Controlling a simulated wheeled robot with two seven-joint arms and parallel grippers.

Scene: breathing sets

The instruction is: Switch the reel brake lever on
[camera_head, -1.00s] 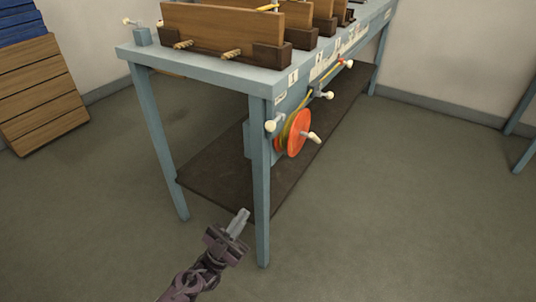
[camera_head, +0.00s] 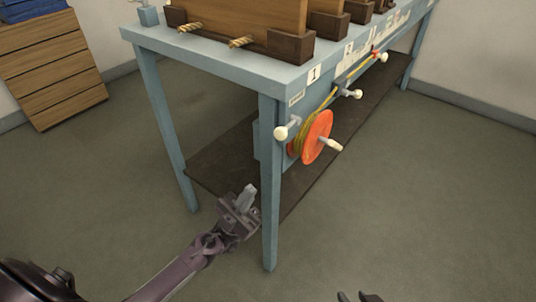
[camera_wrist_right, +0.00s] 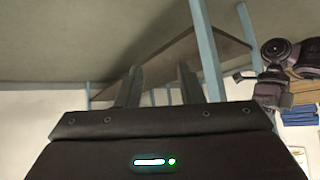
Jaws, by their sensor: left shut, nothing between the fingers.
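The orange reel (camera_head: 318,137) with a pale crank handle is mounted on the front side of a blue-grey bench (camera_head: 215,62). I cannot tell which is the brake lever. My left gripper (camera_head: 249,191) is shut and empty, left of the bench's near leg and below the reel, touching neither lever. My right gripper (camera_head: 358,297) shows only its tips at the bottom edge; in the right wrist view its fingers (camera_wrist_right: 160,86) are apart and empty.
The near leg (camera_head: 270,190) stands close to my left gripper. A wooden slatted stack (camera_head: 55,75) is at the far left. The floor on the right is clear.

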